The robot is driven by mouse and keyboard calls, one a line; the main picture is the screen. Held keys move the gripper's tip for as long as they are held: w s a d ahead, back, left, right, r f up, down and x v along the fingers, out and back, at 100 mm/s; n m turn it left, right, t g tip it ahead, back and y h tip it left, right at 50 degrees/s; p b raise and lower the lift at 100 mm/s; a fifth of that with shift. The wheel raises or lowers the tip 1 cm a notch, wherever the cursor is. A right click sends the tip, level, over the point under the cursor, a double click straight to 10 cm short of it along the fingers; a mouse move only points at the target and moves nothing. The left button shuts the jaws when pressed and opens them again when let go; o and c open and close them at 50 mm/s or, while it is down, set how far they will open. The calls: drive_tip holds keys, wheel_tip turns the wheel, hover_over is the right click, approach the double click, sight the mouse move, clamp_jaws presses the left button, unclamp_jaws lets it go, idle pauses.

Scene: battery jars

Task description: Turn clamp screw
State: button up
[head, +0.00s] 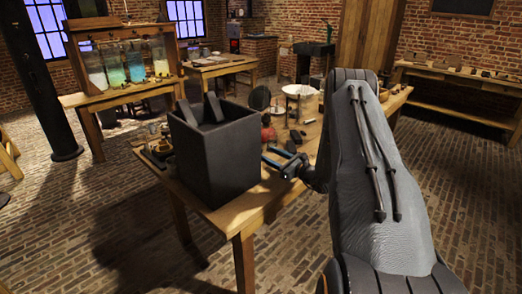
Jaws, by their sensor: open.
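My gripper (270,155) is at the end of my arm, above the near wooden table (262,200). Its two dark fingers point left and stand apart, with nothing seen between them. They are just right of a large dark open-topped box (215,155) on the table. I cannot pick out a clamp screw; it is too small to tell or hidden. Several glass jars (136,64) with whitish, green and blue contents stand in a wooden frame on another table at the back left.
A small red object (268,130), a white round dish (299,90) and small dark items stand on the table behind the gripper. The tall box blocks the left side. A dark post (45,90) stands at far left. The brick floor in front is clear.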

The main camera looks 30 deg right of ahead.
drive_tip(key=shift+p+x, duration=0.6)
drive_tip(key=shift+x, duration=2.05)
drive_tip(key=c, duration=1.1)
drive_tip(key=shift+o, duration=0.2)
